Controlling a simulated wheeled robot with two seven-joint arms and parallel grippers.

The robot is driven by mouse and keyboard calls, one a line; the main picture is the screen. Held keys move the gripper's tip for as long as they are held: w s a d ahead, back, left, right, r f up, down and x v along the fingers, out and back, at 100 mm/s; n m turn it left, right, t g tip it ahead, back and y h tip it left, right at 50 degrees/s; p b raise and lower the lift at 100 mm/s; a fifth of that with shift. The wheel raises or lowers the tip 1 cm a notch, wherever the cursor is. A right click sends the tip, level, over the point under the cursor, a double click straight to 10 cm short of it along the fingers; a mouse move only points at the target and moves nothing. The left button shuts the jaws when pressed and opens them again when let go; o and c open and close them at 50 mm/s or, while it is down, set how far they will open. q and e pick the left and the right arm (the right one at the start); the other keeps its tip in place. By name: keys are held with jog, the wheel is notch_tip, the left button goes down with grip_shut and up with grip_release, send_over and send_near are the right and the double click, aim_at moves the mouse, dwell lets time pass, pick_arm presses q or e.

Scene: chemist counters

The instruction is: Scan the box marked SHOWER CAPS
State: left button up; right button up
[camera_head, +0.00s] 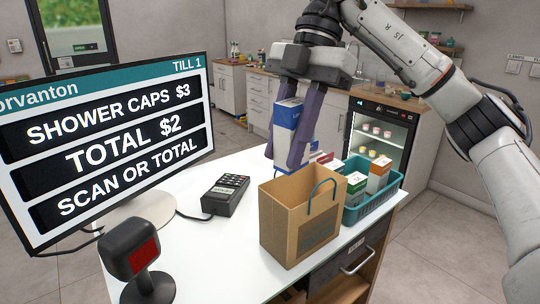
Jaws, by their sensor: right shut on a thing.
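My right gripper (284,158) points down over the counter and is shut on a blue and white box (287,118). The box is upright between the purple fingers, just behind the paper bag; its printing is too small to read. No box can be read as SHOWER CAPS. A black scanner (143,256) with a red face stands at the front left, well apart from the held box. The till screen (110,140) reads "SHOWER CAPS $3", "TOTAL $2" and "SCAN OR TOTAL". My left gripper is out of view.
A brown paper bag (285,222) stands on the white counter (215,255). Beside it, a teal basket (368,210) holds several boxes, including a green and white one (357,183) and an orange and white one (378,175). A card terminal (226,195) lies mid-counter; the counter front is clear.

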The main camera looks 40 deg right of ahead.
jog(key=w+d+m, duration=0.1)
jog(key=w+d, duration=0.2)
jog(key=d, duration=0.4)
jog(key=shift+w+d+m+t, duration=0.3)
jog(key=shift+w, duration=0.05)
